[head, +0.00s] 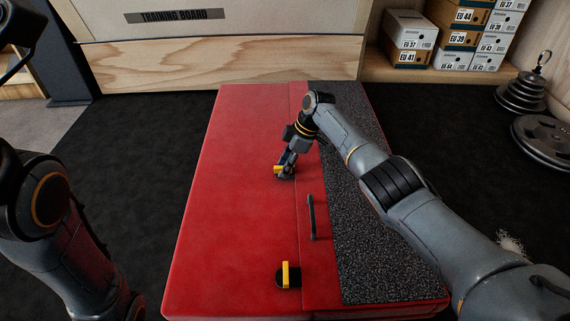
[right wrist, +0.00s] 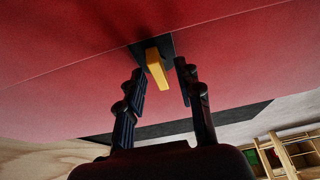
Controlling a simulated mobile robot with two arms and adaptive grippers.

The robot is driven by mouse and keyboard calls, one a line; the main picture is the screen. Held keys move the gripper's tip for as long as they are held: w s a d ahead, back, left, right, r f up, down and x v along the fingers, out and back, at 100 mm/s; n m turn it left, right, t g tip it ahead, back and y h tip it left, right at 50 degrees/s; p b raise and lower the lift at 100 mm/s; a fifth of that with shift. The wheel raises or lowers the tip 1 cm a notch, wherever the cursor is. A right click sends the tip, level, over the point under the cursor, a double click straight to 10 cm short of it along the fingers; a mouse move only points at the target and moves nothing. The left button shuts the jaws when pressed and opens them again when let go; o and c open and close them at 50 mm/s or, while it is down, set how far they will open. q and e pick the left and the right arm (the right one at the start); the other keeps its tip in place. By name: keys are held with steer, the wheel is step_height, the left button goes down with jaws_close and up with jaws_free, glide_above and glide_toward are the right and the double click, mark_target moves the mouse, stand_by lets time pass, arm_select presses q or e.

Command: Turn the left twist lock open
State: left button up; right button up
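A red padded case (head: 240,130) lies on the dark floor and carries two twist locks with yellow levers on black plates. The far lock (head: 278,170) is at my right gripper (head: 285,171) and partly hidden by it. The near lock (head: 286,274) stands free, its lever pointing up and down the picture. The pictures do not show which lock counts as left. In the right wrist view, my right gripper (right wrist: 161,77) is open, its fingers either side of the far lock's yellow lever (right wrist: 157,68), with gaps on both sides. My left gripper is out of view.
A black bar handle (head: 312,217) sits between the locks, beside a grey speckled strip (head: 375,260). A wooden training board (head: 220,65) stands behind the case. Shoe boxes (head: 410,35) and weight plates (head: 545,140) are at the right.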

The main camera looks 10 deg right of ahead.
steer(key=shift+r, duration=0.1)
steer(key=v, duration=1.2)
